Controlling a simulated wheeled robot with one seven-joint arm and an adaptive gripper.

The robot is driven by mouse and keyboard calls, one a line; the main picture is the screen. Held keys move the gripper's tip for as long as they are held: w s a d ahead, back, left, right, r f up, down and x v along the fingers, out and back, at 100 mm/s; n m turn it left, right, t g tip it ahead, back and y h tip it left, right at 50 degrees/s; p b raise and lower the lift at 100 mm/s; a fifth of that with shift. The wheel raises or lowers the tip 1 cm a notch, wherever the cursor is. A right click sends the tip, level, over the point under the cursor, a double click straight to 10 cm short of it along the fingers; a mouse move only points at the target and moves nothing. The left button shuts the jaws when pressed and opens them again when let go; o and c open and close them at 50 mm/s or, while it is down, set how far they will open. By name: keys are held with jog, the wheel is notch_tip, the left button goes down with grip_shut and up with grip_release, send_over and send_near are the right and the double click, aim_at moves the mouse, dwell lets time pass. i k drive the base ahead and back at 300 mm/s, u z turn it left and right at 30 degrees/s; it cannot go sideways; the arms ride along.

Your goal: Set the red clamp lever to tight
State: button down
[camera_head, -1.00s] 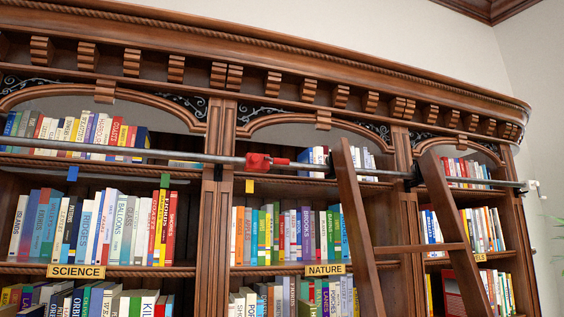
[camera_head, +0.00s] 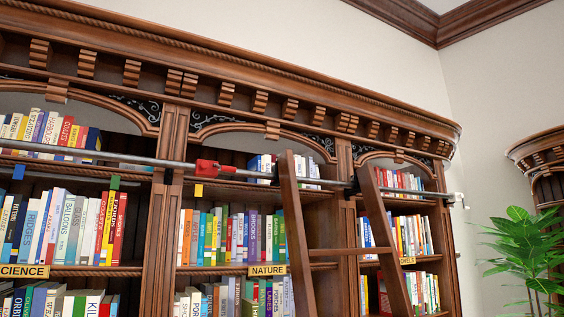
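The red clamp lever (camera_head: 229,170) is part of a small red clamp (camera_head: 207,167) on the metal rail (camera_head: 110,156) that runs along the front of the bookcase. The lever sticks out to the right of the clamp body, roughly along the rail. It is too small to read its setting. A wooden ladder (camera_head: 297,232) leans on the rail to the right of the clamp. My gripper is not in this view.
Blue (camera_head: 18,172), green (camera_head: 115,182) and yellow (camera_head: 198,190) tabs hang under the rail. A white end piece (camera_head: 458,200) sits at the rail's right end. A leafy plant (camera_head: 525,250) and a second bookcase (camera_head: 540,150) stand at the right.

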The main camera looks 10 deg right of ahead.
aim_at(231, 169)
jog(key=z, duration=0.8)
jog(key=k, duration=1.05)
jog(key=z, duration=0.95)
jog(key=i, duration=1.45)
jog(key=u, duration=1.25)
jog(key=i, duration=0.8)
jog(key=u, duration=0.95)
